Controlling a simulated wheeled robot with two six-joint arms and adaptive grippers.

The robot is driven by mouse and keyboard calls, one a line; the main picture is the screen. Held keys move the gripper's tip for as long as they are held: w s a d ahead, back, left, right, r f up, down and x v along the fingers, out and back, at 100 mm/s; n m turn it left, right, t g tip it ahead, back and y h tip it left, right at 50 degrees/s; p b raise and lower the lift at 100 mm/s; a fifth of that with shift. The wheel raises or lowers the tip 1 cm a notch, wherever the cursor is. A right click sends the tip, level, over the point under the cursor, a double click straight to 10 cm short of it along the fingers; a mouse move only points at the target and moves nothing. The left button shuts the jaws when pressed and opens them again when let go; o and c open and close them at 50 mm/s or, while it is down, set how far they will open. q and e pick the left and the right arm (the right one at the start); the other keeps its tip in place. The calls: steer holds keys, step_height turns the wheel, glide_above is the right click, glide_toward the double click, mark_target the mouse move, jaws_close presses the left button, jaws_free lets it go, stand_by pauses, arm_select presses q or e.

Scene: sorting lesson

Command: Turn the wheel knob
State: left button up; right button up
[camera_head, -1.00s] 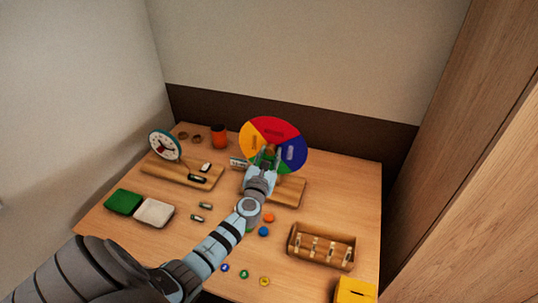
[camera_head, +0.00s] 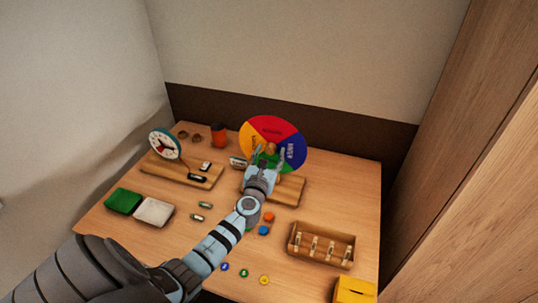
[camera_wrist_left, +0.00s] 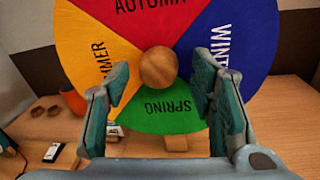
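The season wheel (camera_head: 274,128) stands upright at the back of the table, with red, blue, green and yellow sectors. In the left wrist view, AUTUMN is at the top, WINTER right and SPRING at the bottom; the yellow sector's label is partly hidden. The round wooden knob (camera_wrist_left: 158,67) is at the wheel's centre. My left gripper (camera_head: 268,158) is in front of the wheel; in the left wrist view its fingers (camera_wrist_left: 162,103) are spread wide. The knob appears between them with gaps on both sides, not gripped. My right gripper is out of view.
A dial on a wooden stand (camera_head: 165,144) and an orange cup (camera_head: 219,135) are left of the wheel. Green (camera_head: 123,201) and white (camera_head: 154,212) trays lie at the front left. A wooden rack (camera_head: 321,245) and yellow box (camera_head: 354,290) stand at the right.

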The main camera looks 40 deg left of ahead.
arm_select(q)
steer(key=shift+s, duration=0.15)
steer(key=v, duration=1.1)
steer(key=shift+s+d, duration=0.2)
steer(key=shift+s, duration=0.15)
